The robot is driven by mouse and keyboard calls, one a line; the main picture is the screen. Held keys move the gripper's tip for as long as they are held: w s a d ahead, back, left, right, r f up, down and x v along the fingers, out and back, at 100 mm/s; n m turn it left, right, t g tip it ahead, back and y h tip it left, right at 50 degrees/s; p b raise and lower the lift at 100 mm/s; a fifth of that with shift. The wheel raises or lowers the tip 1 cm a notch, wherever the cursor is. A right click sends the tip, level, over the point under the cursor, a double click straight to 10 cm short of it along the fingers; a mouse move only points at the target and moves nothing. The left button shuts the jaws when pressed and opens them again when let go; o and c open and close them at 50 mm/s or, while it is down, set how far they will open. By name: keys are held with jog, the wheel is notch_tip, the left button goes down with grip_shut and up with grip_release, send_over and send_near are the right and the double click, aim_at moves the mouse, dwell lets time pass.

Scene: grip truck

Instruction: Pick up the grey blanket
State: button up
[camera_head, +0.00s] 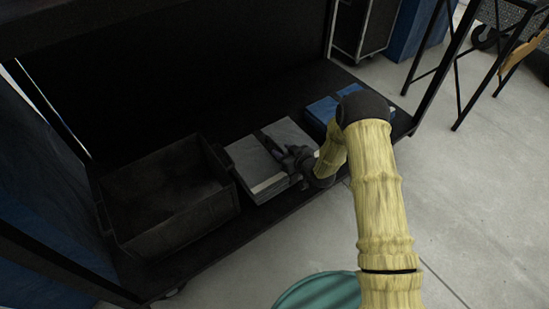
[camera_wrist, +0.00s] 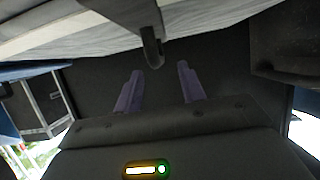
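The grey blanket (camera_head: 252,160) lies folded on the dark lower shelf, with a dark strip across its top. In the wrist view the blanket (camera_wrist: 90,40) fills the upper part as a pale layered edge. A dark rounded tab (camera_wrist: 151,48) hangs there just beyond my fingertips. My gripper (camera_head: 281,152) is at the blanket's right part, close above or against it; contact cannot be told. In the wrist view my gripper (camera_wrist: 160,68) shows two purplish fingers apart, with nothing clearly held between them. My wrist hides part of the blanket's right side.
A black open crate (camera_head: 120,187) stands just left of the blanket. Blue folded blankets (camera_head: 322,109) lie to the right on the same shelf (camera_head: 255,222). A dark upper deck and posts enclose the shelf. A teal round object (camera_head: 318,291) is at the bottom.

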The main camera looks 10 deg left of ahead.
aim_at(276, 145)
jog(key=b+x, duration=0.3)
jog(key=x, duration=0.1)
jog(key=shift+w+a, duration=0.15)
jog(key=shift+w, duration=0.05)
jog(key=shift+w+a, duration=0.25)
jog(key=shift+w, duration=0.1)
jog(key=shift+c, duration=0.4)
grip_shut()
dwell(0.8)
dwell(0.4)
